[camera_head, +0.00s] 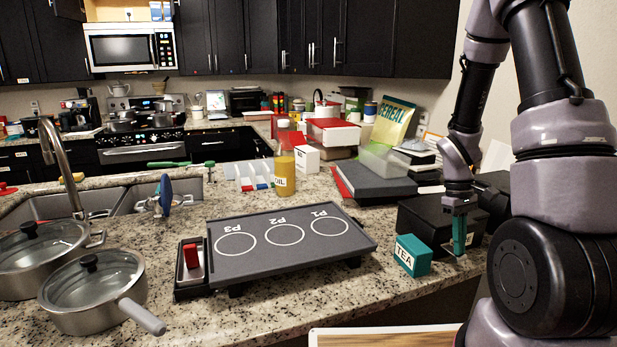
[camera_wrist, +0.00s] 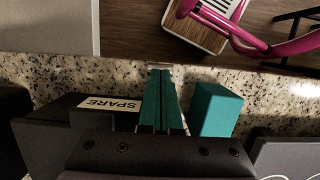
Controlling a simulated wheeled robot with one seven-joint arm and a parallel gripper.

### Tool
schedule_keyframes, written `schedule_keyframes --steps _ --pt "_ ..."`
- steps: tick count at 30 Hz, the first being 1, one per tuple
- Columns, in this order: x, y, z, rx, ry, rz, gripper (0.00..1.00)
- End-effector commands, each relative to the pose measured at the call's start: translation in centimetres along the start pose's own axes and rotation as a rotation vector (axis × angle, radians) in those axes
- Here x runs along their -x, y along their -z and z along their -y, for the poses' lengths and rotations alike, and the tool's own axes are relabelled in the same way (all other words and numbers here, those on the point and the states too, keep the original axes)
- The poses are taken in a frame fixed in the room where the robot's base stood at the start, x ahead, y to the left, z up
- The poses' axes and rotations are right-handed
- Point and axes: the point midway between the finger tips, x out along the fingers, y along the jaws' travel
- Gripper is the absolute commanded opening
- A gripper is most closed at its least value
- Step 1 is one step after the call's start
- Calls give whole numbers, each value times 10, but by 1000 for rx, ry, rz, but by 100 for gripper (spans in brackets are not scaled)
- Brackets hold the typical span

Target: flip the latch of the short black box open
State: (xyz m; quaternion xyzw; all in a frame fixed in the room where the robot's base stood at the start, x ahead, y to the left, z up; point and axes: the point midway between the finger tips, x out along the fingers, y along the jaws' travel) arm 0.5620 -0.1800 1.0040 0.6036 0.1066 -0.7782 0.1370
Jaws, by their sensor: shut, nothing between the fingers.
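The short black box (camera_head: 425,220) stands near the counter's front edge at the right in the head view. In the wrist view a black box (camera_wrist: 45,145) with a white SPARE label lies left of the fingers. My gripper (camera_head: 459,250) points down at the front of the box, its teal fingers together and empty. The fingers also show in the wrist view (camera_wrist: 160,80), close to the label's end; I cannot tell whether they touch the box. I cannot make out the latch, which may be hidden by the fingers.
A teal TEA box (camera_head: 412,256) stands just left of my gripper and beside the fingers in the wrist view (camera_wrist: 215,108). A dark griddle (camera_head: 285,270) lies further left. A dark grey case (camera_head: 375,182) lies behind the box. Bare granite (camera_head: 390,300) runs along the front edge.

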Motion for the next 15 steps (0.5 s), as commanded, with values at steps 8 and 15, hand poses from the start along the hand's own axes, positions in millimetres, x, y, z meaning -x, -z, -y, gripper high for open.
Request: schedule_keyframes --steps 8,15 --pt "19 1 0 -1 -2 -4 0" --pt "43 1 0 -1 -2 -4 0"
